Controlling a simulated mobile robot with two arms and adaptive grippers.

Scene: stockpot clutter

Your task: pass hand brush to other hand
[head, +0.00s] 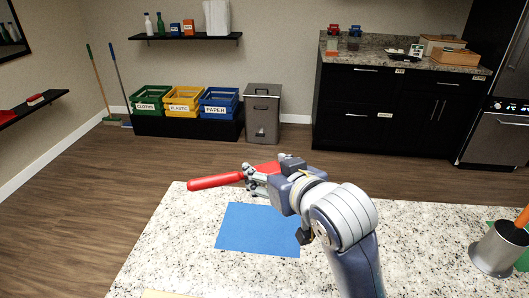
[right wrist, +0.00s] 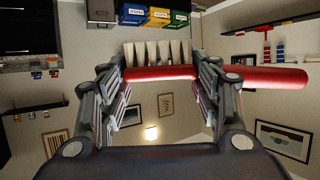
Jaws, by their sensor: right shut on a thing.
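The red hand brush (head: 215,182) is held in the air above the granite counter in the head view, its handle reaching out to the left. My right gripper (head: 256,180) is shut on it; the far part of the brush is partly hidden by the gripper. In the right wrist view the brush (right wrist: 262,77) lies across between the two fingers of my right gripper (right wrist: 160,80), with its handle sticking out to the right and pale bristle tufts behind. My left gripper is in neither view.
A blue mat (head: 258,232) lies bare on the granite counter (head: 175,240), below the brush. A steel canister (head: 495,252) with an orange-handled thing stands at the right, by a green patch. Bins (head: 183,97) and a black cabinet (head: 360,110) stand far behind.

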